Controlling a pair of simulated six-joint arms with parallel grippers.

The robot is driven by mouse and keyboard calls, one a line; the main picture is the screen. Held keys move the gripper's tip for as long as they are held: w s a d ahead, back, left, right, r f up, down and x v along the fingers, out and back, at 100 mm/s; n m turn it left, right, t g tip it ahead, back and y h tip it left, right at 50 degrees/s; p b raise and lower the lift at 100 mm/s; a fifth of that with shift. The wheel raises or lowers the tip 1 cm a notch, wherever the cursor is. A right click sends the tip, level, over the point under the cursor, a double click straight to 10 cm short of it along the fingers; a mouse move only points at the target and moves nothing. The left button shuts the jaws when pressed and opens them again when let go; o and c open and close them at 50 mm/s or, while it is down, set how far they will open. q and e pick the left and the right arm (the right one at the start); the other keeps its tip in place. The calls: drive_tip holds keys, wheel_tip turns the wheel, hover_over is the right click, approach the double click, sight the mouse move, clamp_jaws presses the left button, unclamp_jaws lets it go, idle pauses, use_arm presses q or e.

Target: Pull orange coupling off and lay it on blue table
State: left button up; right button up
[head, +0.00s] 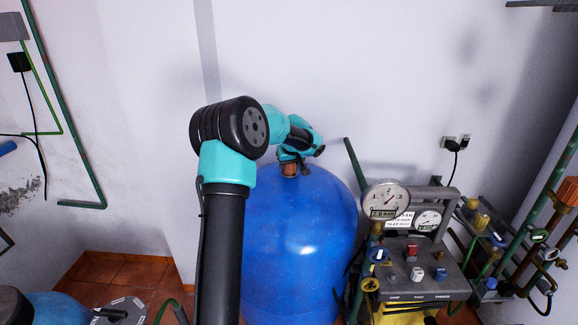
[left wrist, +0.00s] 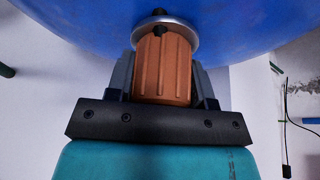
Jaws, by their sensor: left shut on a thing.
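The orange coupling (left wrist: 163,72) is ribbed and sits between the jaws of my left gripper (left wrist: 163,80), which is shut on it. Its far end meets a silver ring (left wrist: 191,37) in front of the blue surface; I cannot tell whether it is still seated there. In the head view the coupling (head: 290,169) shows small under my left gripper (head: 291,163), at the top of a large rounded blue tank (head: 290,230). I see no clear blue table. My right gripper is not in view.
A gauge panel (head: 410,265) with dials and knobs stands right of the tank. Pipes and valves (head: 540,235) line the right wall. A green pipe (head: 85,160) runs down the left wall.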

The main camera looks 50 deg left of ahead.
use_arm(q)
drive_tip(key=shift+r, duration=0.1)
drive_tip(key=shift+r, duration=1.9)
drive_tip(key=shift+r, duration=0.15)
drive_tip(key=shift+c, duration=0.4)
drive_tip(key=shift+r, duration=1.8)
drive_tip(key=shift+d, duration=0.1)
